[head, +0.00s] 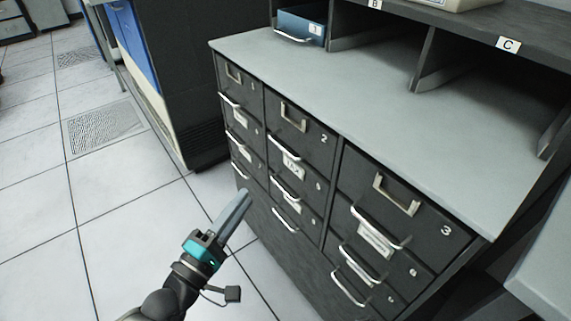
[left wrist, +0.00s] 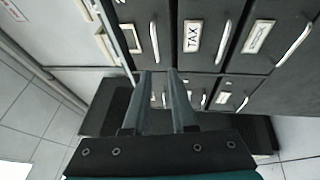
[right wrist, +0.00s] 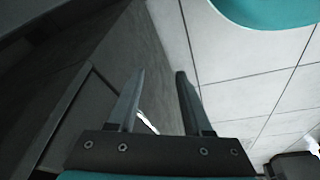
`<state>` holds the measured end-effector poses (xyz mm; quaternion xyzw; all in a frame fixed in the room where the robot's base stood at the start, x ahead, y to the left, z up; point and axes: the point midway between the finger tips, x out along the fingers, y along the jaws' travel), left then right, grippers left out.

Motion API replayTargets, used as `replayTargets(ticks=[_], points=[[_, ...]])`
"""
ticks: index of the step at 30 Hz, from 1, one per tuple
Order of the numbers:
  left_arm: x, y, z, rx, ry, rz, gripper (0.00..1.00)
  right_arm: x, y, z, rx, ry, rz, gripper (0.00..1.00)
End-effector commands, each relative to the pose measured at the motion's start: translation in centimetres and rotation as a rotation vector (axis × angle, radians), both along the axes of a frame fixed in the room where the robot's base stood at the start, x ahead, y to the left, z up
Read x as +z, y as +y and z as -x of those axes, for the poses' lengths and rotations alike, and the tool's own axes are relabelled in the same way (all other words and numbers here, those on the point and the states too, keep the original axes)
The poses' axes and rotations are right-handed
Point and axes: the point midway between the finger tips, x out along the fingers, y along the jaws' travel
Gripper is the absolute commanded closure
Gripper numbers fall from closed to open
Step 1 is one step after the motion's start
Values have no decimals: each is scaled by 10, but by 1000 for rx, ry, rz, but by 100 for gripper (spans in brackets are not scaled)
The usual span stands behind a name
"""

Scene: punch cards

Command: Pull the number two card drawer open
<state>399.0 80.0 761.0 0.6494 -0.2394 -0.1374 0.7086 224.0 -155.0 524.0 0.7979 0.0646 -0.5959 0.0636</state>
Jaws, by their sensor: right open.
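The number two drawer (head: 307,135) is the dark top drawer of the cabinet's middle column, marked with a white 2. It has a metal label frame and a pale pull handle (head: 285,146) along its lower edge. It looks shut. My left gripper (head: 246,196) is low in front of the cabinet's left side, below and apart from that handle. In the left wrist view its two fingers (left wrist: 159,72) are apart with nothing between them. I cannot tell which drawer there is number two. My right gripper (right wrist: 160,72) is open and empty, outside the head view.
Drawer three (head: 400,195) is to the right, drawer one (head: 236,80) to the left, with more handled drawers below. A grey countertop (head: 350,95) tops the cabinet, with a blue box (head: 302,25) in a cubby. Tiled floor (head: 130,215) is clear at left.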

Motion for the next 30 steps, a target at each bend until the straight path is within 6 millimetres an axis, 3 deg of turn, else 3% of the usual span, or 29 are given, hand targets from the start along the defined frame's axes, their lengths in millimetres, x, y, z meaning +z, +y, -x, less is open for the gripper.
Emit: replayTargets(ticks=[5,21,30], points=[[8,-7,-6,-11,-1,47,75,6,0,-2,-1,-9,-1,50],[27,-62,-97,-11,-3,43,75,46,1,-12,-3,-72,-9,50],[32,-78,-125,-11,-1,38,75,63,1,-12,-3,-92,-12,50]])
